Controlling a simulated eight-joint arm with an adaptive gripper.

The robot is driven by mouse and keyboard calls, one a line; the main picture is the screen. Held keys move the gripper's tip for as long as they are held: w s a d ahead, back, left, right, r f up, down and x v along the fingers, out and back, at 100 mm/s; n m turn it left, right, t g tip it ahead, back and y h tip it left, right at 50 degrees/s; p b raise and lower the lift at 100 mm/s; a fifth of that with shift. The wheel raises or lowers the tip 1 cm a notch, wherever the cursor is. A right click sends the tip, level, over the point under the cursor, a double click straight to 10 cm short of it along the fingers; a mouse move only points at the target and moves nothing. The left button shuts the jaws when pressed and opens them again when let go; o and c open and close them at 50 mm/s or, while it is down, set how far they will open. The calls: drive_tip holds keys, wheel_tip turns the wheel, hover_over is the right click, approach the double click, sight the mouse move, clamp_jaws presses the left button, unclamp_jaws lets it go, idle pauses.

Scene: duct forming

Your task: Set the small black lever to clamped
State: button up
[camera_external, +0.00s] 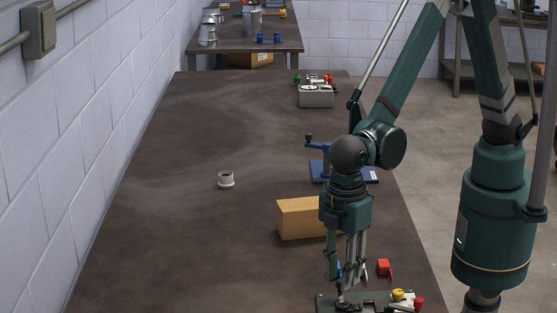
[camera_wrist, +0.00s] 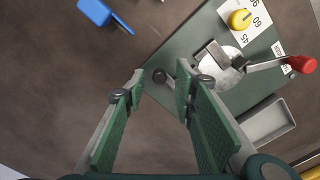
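The small black lever shows its round dark knob (camera_wrist: 159,76) in the wrist view, near the edge of a green fixture plate (camera_wrist: 190,42). The knob appears between my fingertips, with gaps on both sides. My gripper (camera_wrist: 160,82) is open, its green-padded fingers apart; how far its tips are above the lever is hard to tell. In the external view my gripper (camera_external: 345,272) points down over the fixture's left part (camera_external: 326,303), hiding much of the lever. The lever's set position is not clear.
The fixture also has a yellow dial (camera_wrist: 240,19) with angle labels, a red-knobbed lever (camera_wrist: 303,64) and a grey tray (camera_wrist: 267,124). A cardboard box (camera_external: 298,218) and a red object (camera_external: 384,267) stand close by. The table's left side is mostly clear.

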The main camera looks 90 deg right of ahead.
wheel_tip(320, 180, up, 11)
idle(0.6)
idle(0.3)
drive_tip(key=d+r+m+t, duration=0.1)
drive_tip(key=d+r, duration=0.3)
drive_tip(key=d, duration=0.4)
drive_tip(key=s+d+r+m+t+y, duration=0.15)
drive_tip(key=d+r, duration=0.25)
drive_tip(key=d, duration=0.5)
drive_tip(key=w+d+r+m, duration=0.1)
drive_tip(key=d+r, duration=0.3)
drive_tip(key=d, duration=0.4)
drive_tip(key=s+d+m+t, duration=0.1)
drive_tip(key=s+d, duration=0.3)
drive_tip(key=d, duration=0.3)
drive_tip(key=s+d+m+t+h+b, duration=0.1)
drive_tip(key=s+d+m+t, duration=0.1)
drive_tip(key=s+d, duration=0.3)
drive_tip(key=s+d+m+t, duration=0.1)
drive_tip(key=s+d, duration=0.4)
drive_tip(key=d, duration=0.6)
drive_tip(key=shift+s+d+m+t, duration=0.25)
drive_tip(key=shift+m+t, duration=0.1)
drive_tip(key=shift+m, duration=0.3)
